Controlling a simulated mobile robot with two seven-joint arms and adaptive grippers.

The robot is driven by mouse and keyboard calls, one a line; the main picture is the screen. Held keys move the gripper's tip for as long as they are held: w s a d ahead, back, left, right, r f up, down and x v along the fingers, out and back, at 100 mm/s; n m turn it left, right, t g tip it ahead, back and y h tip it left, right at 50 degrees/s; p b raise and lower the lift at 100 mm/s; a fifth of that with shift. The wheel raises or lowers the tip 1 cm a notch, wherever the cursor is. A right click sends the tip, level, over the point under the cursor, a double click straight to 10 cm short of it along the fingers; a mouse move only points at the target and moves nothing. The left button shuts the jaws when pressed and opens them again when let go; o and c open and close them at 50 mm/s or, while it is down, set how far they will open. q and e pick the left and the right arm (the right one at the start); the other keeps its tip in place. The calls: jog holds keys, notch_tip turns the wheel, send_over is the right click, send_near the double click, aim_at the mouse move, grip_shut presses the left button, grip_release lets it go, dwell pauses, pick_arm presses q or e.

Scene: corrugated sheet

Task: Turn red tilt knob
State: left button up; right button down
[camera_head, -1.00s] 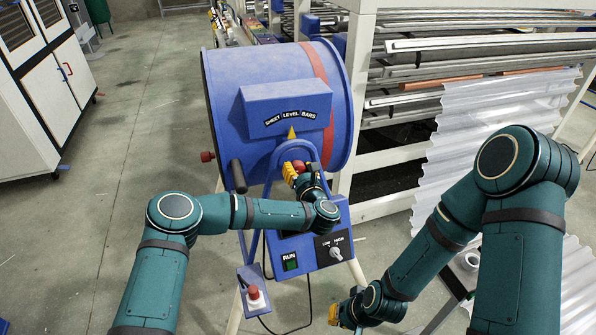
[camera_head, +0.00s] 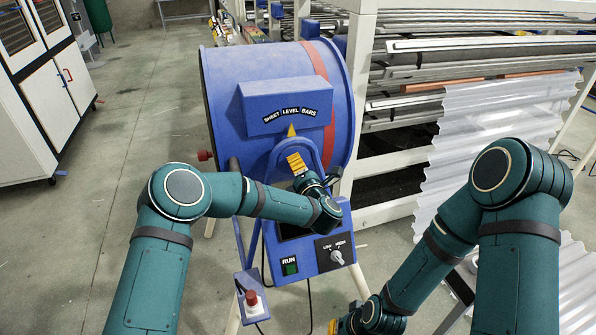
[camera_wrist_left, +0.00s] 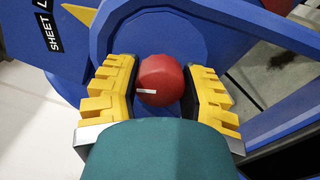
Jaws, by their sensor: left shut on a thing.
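The red tilt knob (camera_wrist_left: 161,80) is a round ball with a short white mark; in the left wrist view the mark lies nearly level, toward the left. It sits in front of a blue round plate on the blue drum machine (camera_head: 225,110). My left gripper (camera_wrist_left: 164,88) has its yellow fingers on both sides of the knob and is shut on it. In the head view my left gripper (camera_head: 297,164) covers the knob. My right gripper (camera_head: 334,327) shows only as a bit of yellow at the bottom edge.
Below the drum is a control box with a green RUN button (camera_head: 290,266) and a LOW/HIGH switch (camera_head: 336,256). A rack with corrugated sheets (camera_head: 470,150) stands right. Open floor lies left.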

pick_arm(q)
jog(key=shift+d+r+m+b, duration=0.15)
jog(key=shift+m+b, duration=0.5)
jog(key=shift+m, duration=1.35)
jog(key=o, duration=1.2)
jog(key=v, duration=1.2)
